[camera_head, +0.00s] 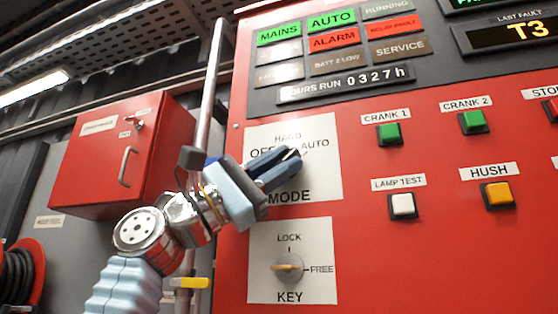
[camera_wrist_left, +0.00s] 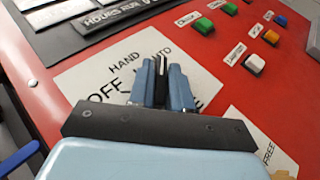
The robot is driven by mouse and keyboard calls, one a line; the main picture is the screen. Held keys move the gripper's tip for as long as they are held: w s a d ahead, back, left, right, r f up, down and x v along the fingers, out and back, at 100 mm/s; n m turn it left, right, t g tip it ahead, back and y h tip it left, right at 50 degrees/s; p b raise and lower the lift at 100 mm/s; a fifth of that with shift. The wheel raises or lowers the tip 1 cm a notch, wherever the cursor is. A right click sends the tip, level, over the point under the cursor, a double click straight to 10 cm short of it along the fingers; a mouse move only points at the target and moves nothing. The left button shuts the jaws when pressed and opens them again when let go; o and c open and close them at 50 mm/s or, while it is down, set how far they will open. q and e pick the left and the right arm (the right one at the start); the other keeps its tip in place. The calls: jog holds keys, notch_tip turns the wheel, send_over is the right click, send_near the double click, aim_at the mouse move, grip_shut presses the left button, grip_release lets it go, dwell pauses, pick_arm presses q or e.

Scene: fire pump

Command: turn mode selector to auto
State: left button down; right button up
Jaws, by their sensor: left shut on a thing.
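The white MODE plate (camera_head: 320,180) on the red panel carries the words HAND, OFF and AUTO around its selector. My left gripper (camera_head: 290,160) reaches in from the left, in front of the plate, and covers part of the lettering. In the left wrist view my left gripper (camera_wrist_left: 163,80) is shut with its blue fingers on either side of the dark selector knob (camera_wrist_left: 161,68). The fingers hide most of the knob, so I cannot tell its exact pointing. The AUTO lamp (camera_head: 331,20) is lit green. My right gripper is not in view.
Below sits the KEY plate (camera_head: 318,285) with its key switch (camera_head: 288,267). Right of MODE are the green CRANK 1 button (camera_head: 390,134) and white LAMP TEST button (camera_head: 403,205). A vertical pipe (camera_head: 211,90) and a red box (camera_head: 100,180) stand left of the panel.

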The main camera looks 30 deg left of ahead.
pick_arm(q)
jog(key=shift+w+a, duration=0.1)
jog(key=shift+w, duration=0.1)
jog(key=c, duration=1.3)
grip_release()
jog(key=shift+o, duration=0.8)
jog(key=shift+w+f, duration=0.1)
jog(key=b+v, duration=0.7)
jog(key=v, duration=0.6)
jog(key=shift+s+a+f, duration=0.2)
jog(key=shift+s, duration=0.1)
